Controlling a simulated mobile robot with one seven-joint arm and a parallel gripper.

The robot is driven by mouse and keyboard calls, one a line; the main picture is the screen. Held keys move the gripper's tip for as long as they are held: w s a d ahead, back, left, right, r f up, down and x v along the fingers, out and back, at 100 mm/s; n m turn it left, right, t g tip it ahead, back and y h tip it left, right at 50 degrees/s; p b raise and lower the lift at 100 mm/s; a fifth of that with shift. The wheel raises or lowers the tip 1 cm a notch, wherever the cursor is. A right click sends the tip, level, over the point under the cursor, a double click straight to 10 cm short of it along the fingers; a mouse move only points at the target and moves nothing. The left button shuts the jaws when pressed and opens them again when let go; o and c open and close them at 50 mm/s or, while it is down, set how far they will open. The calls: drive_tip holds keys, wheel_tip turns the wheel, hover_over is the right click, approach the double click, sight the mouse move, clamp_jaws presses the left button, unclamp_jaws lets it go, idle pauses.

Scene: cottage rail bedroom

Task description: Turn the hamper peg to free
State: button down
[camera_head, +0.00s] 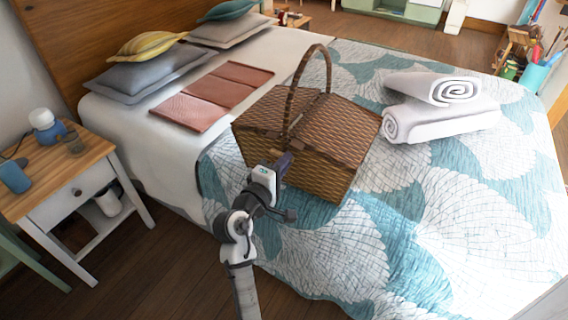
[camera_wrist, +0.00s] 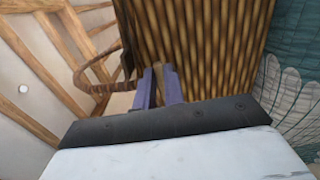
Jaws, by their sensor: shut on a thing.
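The brown wicker hamper (camera_head: 338,142) stands on the bed with its two-flap lid down and its arched handle raised. Its woven side (camera_wrist: 215,45) fills the upper middle of the wrist view. My gripper (camera_head: 286,160) is at the hamper's near left side. In the wrist view, its two purple fingers (camera_wrist: 159,80) are shut on a small tan peg (camera_wrist: 158,70) against the wicker. The fingers cover much of the peg, so its turn angle is unclear. In the head view my gripper hides the peg.
Rolled white towels (camera_head: 440,118) lie right of the hamper on the patterned quilt (camera_head: 400,225). Folded reddish cloths (camera_head: 212,95) and pillows (camera_head: 145,75) lie behind to the left. A nightstand (camera_head: 60,170) stands left of the bed. The quilt in front is clear.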

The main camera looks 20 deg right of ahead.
drive_tip(key=c, duration=1.5)
unclamp_jaws()
drive_tip(key=b+v, duration=0.2)
drive_tip(key=v, duration=1.2)
drive_tip(key=shift+b, duration=0.35)
drive_tip(key=shift+w, duration=0.1)
